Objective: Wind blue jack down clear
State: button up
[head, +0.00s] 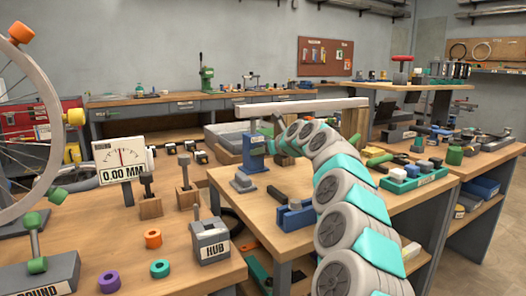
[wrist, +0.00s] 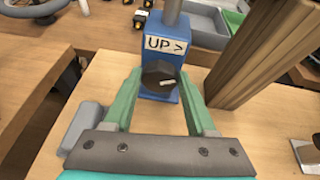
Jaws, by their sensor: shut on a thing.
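The blue jack (head: 253,156) stands on the middle bench under a long grey beam (head: 300,107). In the wrist view the blue jack (wrist: 161,22) has a white label reading "UP >" and a dark knob (wrist: 158,73) with a pale mark on its face. My gripper (wrist: 159,78) is shut on the knob, one green finger on each side. In the head view my gripper (head: 272,147) reaches the jack from the right. The jack's grey post rises towards the beam; I cannot tell whether they touch.
A wooden post (wrist: 254,50) stands close to the right of the jack. A grey block (head: 243,182) sits on the bench in front of it. A blue clamp-like tool (head: 292,214) lies nearer. A green tray (head: 412,178) is to the right of my arm.

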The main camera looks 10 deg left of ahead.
jog(key=shift+n+h, duration=0.4)
jog(key=shift+n, duration=0.1)
jog(key=o, duration=1.3)
jog(key=shift+o, duration=0.2)
jog(key=shift+s, duration=0.1)
jog(key=v, duration=0.7)
jog(key=shift+s+d+b, duration=0.15)
jog(key=shift+s+b, duration=0.15)
jog(key=shift+b, duration=0.15)
jog(key=shift+o, duration=0.2)
jog(key=shift+d, duration=0.1)
